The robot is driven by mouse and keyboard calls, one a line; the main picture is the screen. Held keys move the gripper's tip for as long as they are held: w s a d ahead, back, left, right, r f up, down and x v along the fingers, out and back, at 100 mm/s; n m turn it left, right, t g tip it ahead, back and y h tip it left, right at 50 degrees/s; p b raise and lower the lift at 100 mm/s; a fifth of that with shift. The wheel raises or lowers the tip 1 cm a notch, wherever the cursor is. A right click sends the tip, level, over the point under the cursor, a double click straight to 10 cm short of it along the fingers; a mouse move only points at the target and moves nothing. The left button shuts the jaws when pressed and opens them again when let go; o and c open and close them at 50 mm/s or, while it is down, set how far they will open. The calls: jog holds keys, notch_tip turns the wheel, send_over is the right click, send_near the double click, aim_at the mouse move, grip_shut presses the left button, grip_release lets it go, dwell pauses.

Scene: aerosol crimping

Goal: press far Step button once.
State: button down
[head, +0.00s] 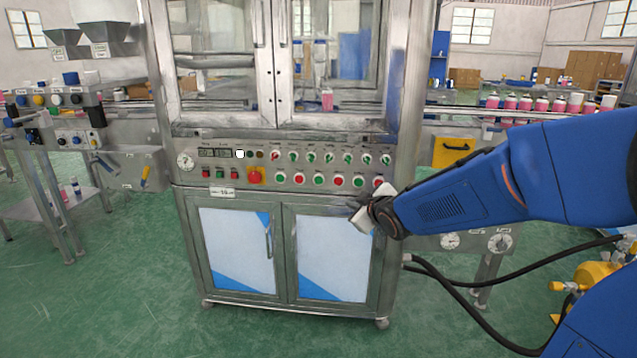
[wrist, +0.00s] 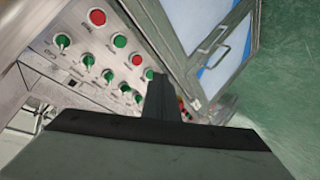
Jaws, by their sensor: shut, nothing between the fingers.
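The control panel (head: 270,166) of the steel machine carries a lower row of red and green push buttons and an upper row of green knobs. The labels are too small to read, so I cannot tell which one is the far Step button. A red button (head: 378,182) ends the row at the right. My gripper (head: 354,205) is shut and empty, at the panel's lower right, below the row. In the wrist view my gripper's fingers (wrist: 161,82) overlap the panel edge beside a green button (wrist: 149,74); I cannot tell whether they touch it.
Cabinet doors (head: 237,248) are below the panel, and glass doors (head: 330,60) above. A red-yellow emergency switch (head: 255,176) sits at the panel's left. A conveyor with pink bottles (head: 541,104) runs to the right. The green floor in front is free.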

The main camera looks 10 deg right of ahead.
aim_at(319, 180)
jog(key=w+a+f+n+t+y, duration=0.1)
jog(key=w+a+f+n+y, duration=0.1)
jog(key=w+a+n+y, duration=0.4)
jog(key=shift+w+a+f+t, duration=0.25)
jog(key=shift+w+a+t, duration=0.15)
jog(key=shift+w+a, duration=1.2)
jog(key=shift+w+d, duration=0.2)
jog(key=shift+w+d, duration=0.45)
jog(key=shift+w, duration=0.9)
jog(key=shift+w+d, duration=0.45)
jog(key=shift+w, duration=0.95)
jog(key=shift+w+d, duration=0.45)
jog(key=shift+w, duration=0.9)
jog(key=shift+w, duration=0.2)
jog(key=shift+w+d, duration=0.15)
jog(key=shift+w, duration=0.05)
